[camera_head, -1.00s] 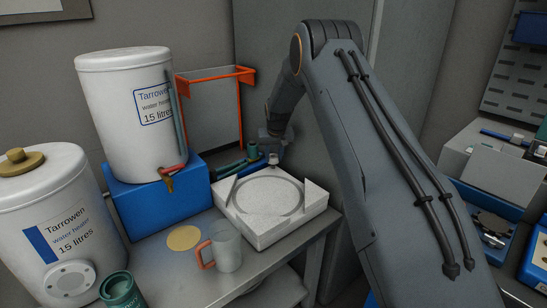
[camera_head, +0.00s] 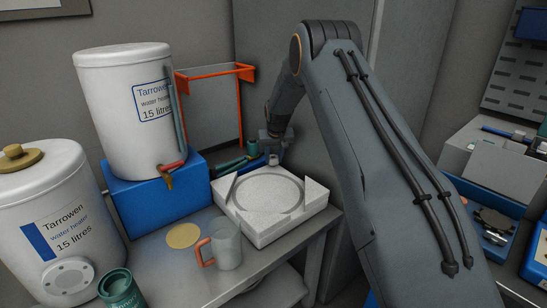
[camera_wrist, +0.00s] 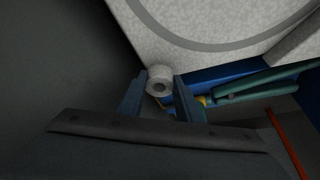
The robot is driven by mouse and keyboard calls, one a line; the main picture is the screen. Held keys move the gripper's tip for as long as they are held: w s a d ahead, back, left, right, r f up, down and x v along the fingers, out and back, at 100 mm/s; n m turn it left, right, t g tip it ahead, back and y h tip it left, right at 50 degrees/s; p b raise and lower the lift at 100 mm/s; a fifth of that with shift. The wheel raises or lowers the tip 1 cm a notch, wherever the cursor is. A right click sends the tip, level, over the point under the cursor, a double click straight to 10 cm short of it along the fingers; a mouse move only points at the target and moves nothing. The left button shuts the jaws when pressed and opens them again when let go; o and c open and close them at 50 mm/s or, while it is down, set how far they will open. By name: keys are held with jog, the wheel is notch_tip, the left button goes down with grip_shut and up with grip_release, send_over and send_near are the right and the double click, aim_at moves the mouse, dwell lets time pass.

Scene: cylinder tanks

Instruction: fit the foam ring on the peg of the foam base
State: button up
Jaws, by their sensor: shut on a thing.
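The foam base (camera_head: 262,228) is a white speckled block with a round groove in its top and raised corner pieces, lying on the grey bench. My gripper (camera_head: 273,158) is at its far corner, partly hidden behind my arm's wrist. In the wrist view, my gripper (camera_wrist: 162,82) is shut on the foam ring (camera_wrist: 159,72), a small white ring with a dark hole. The ring is close to the corner of the foam base (camera_wrist: 185,35); I cannot tell whether they touch. I cannot make out the peg.
A white tank (camera_head: 120,115) on a blue block (camera_head: 155,205) stands left of the base, with an orange frame (camera_head: 215,73) behind. A clear mug (camera_head: 228,250) is in front. Green-handled tools (camera_wrist: 255,85) lie close by my gripper.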

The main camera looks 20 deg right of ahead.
jog(key=shift+f+b, duration=0.3)
jog(key=shift+f, duration=0.3)
jog(key=o, duration=1.1)
jog(key=shift+b+v, duration=0.3)
jog(key=shift+v, duration=3.65)
